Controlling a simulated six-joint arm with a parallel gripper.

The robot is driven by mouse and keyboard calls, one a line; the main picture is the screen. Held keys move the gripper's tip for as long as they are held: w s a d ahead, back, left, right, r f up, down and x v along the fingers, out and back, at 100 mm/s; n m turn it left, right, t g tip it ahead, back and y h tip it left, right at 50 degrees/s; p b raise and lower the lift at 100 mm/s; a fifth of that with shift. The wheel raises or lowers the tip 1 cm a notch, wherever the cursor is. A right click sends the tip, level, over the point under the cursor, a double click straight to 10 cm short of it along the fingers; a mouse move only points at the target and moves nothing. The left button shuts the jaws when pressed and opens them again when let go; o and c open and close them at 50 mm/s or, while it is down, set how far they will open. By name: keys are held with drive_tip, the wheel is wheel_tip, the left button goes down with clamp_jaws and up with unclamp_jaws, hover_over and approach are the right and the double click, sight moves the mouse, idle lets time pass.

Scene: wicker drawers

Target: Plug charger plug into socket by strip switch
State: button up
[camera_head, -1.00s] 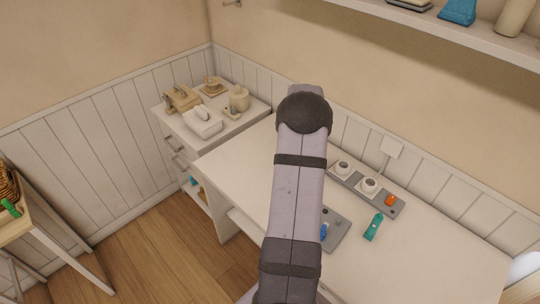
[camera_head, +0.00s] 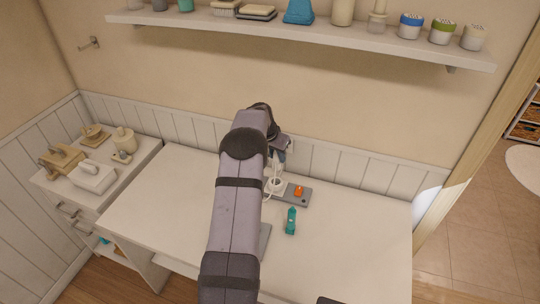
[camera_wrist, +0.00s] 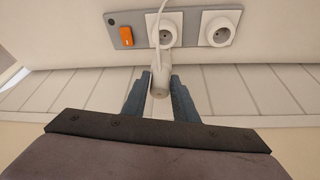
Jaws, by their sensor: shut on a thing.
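My gripper (camera_wrist: 160,92) is shut on a white charger plug (camera_wrist: 160,76), whose pale cable runs up the wrist view. The grey power strip (camera_wrist: 112,18) carries an orange switch (camera_wrist: 127,36) and two round white sockets. The socket by the switch (camera_wrist: 170,21) is partly hidden by the cable; the other socket (camera_wrist: 221,36) shows open. The plug appears apart from that socket face. In the head view my gripper (camera_head: 284,150) is near the wall, above the strip (camera_head: 304,199), whose orange switch (camera_head: 298,190) shows.
A teal object (camera_head: 291,221) lies on the white desk (camera_head: 350,240) in front of the strip. A grey plate (camera_head: 264,242) is mostly behind my arm. The wall shelf (camera_head: 330,35) with bottles and brushes is above. The desk's right side is largely clear.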

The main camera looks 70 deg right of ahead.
sight(275, 163)
idle(0.4)
drive_tip(key=shift+f+b, duration=2.4)
drive_tip(key=shift+f, duration=0.5)
drive_tip(key=shift+w+f+b, duration=0.1)
drive_tip(key=shift+f+b, duration=2.1)
drive_tip(key=shift+f, duration=0.15)
idle(0.5)
drive_tip(key=o, duration=1.2)
drive_tip(key=shift+c, duration=0.2)
drive_tip(key=shift+a+r, duration=0.1)
drive_tip(key=b+v, duration=0.2)
drive_tip(key=v, duration=0.5)
